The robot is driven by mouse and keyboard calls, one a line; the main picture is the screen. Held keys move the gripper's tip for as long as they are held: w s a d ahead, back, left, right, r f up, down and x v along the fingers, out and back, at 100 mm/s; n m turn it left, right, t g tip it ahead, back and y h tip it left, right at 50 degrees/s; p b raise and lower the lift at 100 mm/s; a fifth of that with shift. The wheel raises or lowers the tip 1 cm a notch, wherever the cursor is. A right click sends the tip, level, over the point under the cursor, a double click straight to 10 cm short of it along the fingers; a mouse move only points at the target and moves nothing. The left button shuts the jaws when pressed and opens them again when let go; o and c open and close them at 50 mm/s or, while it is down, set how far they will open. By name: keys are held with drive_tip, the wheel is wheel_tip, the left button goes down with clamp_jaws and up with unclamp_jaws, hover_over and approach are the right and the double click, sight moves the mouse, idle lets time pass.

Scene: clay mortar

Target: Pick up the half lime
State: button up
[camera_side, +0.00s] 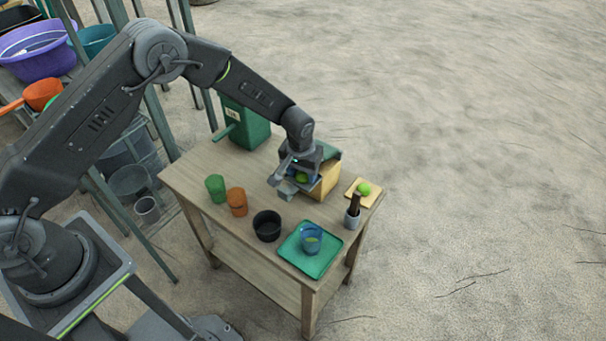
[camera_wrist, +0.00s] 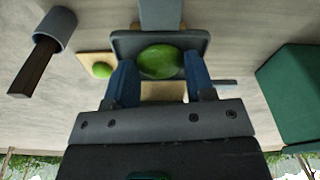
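A green lime piece (camera_wrist: 160,62) lies dome up on a dark grey square holder (camera_wrist: 118,42) in the wrist view. In the side view only a bit of this green (camera_side: 301,178) shows under my gripper. My gripper (camera_wrist: 159,62) is open, with one blue finger on each side of the piece and a small gap seeming to show. Its cut face is hidden. In the side view my gripper (camera_side: 298,180) is low over the table. A second green lime (camera_side: 363,188) sits on a small board, also in the wrist view (camera_wrist: 101,70); I cannot tell whether it is whole or half.
A grey mortar with a dark pestle (camera_side: 353,208) stands beside the small board (camera_side: 371,199). Black (camera_side: 267,226), orange (camera_side: 237,202) and green cups (camera_side: 216,188) stand left. A green box (camera_side: 248,128) stands at the back.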

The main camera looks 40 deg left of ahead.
drive_tip(key=c, duration=0.5)
drive_tip(key=shift+r, duration=0.1)
